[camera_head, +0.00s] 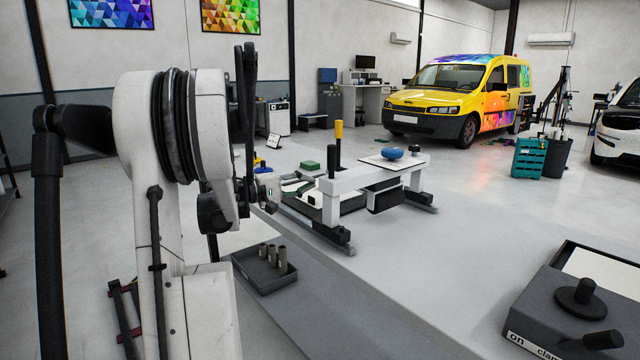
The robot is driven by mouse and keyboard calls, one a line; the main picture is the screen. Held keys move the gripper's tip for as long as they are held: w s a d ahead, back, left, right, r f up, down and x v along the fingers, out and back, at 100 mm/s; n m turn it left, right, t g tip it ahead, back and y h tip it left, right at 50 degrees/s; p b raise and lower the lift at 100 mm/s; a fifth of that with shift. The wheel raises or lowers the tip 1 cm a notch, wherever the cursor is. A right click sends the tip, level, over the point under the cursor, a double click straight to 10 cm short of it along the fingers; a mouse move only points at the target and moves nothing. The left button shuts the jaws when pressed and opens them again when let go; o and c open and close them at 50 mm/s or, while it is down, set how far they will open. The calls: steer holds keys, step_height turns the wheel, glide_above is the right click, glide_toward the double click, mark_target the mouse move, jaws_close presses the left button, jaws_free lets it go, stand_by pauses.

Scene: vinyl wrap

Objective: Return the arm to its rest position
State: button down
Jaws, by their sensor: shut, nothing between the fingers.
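My white arm with black cables fills the left side of the head view and is bent, with its upper part raised. My gripper (271,207) is small and partly hidden behind the arm's dark joint, beside the left end of the white workbench frame (345,184). It looks shut and empty. I cannot make out its fingertips clearly, nor whether it touches anything.
A blue round object (392,153) sits on a board on the frame. A dark clamp box (545,310) stands front right.

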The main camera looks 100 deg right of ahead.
steer(key=p+v, duration=0.1)
steer(key=v, duration=0.6)
steer(key=shift+w+a, duration=0.25)
steer(key=shift+w, duration=0.1)
steer(key=shift+r, duration=0.15)
